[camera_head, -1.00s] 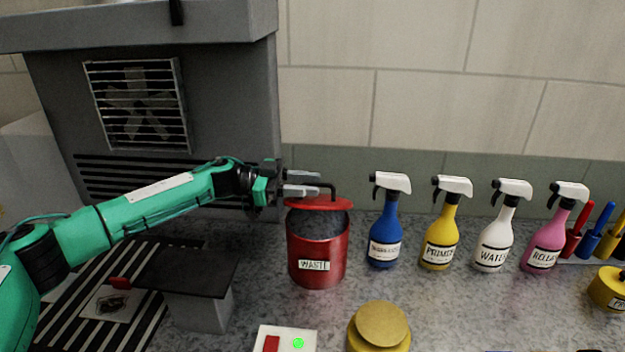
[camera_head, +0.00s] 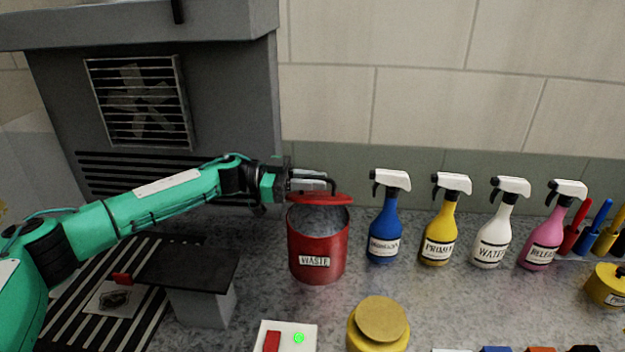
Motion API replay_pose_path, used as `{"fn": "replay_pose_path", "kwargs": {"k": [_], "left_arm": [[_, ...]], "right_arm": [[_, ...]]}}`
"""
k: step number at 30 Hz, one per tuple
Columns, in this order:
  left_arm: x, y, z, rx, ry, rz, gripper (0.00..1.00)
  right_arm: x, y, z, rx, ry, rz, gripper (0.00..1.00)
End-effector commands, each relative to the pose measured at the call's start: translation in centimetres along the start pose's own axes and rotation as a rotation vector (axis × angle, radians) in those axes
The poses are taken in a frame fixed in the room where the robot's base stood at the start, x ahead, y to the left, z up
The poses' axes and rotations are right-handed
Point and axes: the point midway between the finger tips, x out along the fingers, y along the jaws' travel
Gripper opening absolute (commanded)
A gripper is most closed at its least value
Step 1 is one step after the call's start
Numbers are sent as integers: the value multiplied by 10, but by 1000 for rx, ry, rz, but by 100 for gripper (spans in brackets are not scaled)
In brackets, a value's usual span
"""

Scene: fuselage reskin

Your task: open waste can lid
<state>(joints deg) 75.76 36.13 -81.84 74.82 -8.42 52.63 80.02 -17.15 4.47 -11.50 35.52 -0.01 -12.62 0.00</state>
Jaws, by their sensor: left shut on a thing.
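The red waste can (camera_head: 317,244), labelled WASTE, stands upright on the speckled counter. Its red lid (camera_head: 320,199) is raised and tilted at the back of the rim, so the can's dark inside shows at the front. A dark bent handle (camera_head: 333,187) stands on the lid. My left gripper (camera_head: 322,180) comes in from the left and is shut on the lid's handle, just above the lid. My right gripper is out of view.
Blue (camera_head: 384,234), yellow (camera_head: 438,236), white (camera_head: 492,238) and pink (camera_head: 544,240) spray bottles stand right of the can. A yellow jar (camera_head: 378,325) and a white switch box (camera_head: 286,337) stand in front. A grey fan housing (camera_head: 230,110) is behind my left arm.

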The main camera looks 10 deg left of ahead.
Motion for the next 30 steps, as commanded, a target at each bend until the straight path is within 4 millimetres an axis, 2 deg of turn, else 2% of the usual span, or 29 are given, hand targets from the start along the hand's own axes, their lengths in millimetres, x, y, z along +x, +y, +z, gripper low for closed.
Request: {"fn": "replay_pose_path", "kwargs": {"k": [9, 15, 24, 30], "left_arm": [[0, -22, -19, -167, 1, -5, 0], [-1, -40, -25, -319, 3, -6, 0], [-1, -63, -26, -502, 6, -5, 0], [-1, -71, -25, -569, 7, -5, 0]], "right_arm": [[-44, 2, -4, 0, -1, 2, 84], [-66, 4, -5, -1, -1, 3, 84], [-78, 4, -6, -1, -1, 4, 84], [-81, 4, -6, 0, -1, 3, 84]]}}
